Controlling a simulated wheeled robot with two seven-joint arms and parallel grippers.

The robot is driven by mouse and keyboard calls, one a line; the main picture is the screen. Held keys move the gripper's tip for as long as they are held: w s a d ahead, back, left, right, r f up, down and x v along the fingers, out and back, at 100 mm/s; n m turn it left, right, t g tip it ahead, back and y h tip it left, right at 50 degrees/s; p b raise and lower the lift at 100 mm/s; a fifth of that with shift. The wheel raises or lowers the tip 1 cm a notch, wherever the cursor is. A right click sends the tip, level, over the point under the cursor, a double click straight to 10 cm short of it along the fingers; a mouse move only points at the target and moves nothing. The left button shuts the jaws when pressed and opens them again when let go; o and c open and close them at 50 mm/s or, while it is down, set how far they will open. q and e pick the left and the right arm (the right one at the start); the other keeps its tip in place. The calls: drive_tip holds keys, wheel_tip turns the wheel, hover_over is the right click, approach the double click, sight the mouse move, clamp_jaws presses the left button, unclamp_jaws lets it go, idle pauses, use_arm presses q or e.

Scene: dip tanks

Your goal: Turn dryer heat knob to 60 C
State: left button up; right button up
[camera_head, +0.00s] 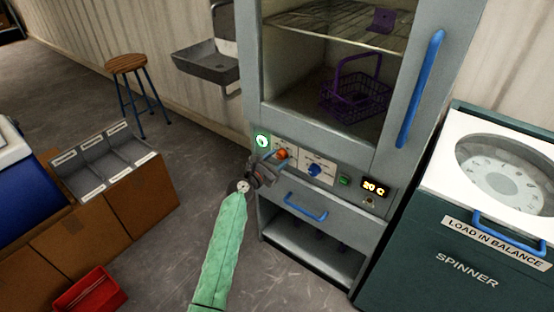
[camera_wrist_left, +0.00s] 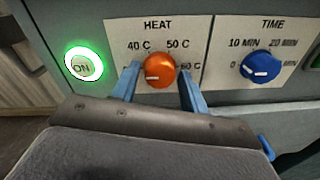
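The dryer (camera_head: 258,60) has an orange heat knob (camera_head: 282,154) on its front panel, which also shows in the left wrist view (camera_wrist_left: 160,71). The knob's white mark points left, below the 40 C label. The labels 40 C, 50 C and 60 C stand around the knob. The dryer display (camera_head: 374,188) reads 20 C. My left gripper (camera_head: 271,161) is at the panel. In the wrist view its blue fingers stand open on either side of the knob, with gaps visible on both sides. My right gripper is in neither view.
A lit green ON button (camera_wrist_left: 83,65) is left of the knob. A blue time knob (camera_wrist_left: 262,67) is to its right. Below are a drawer with a blue handle (camera_head: 306,207) and an open shelf. A spinner (camera_head: 470,262) stands at right.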

use_arm(q)
drive_tip(key=c, duration=0.6)
drive_tip(key=shift+c, duration=0.2)
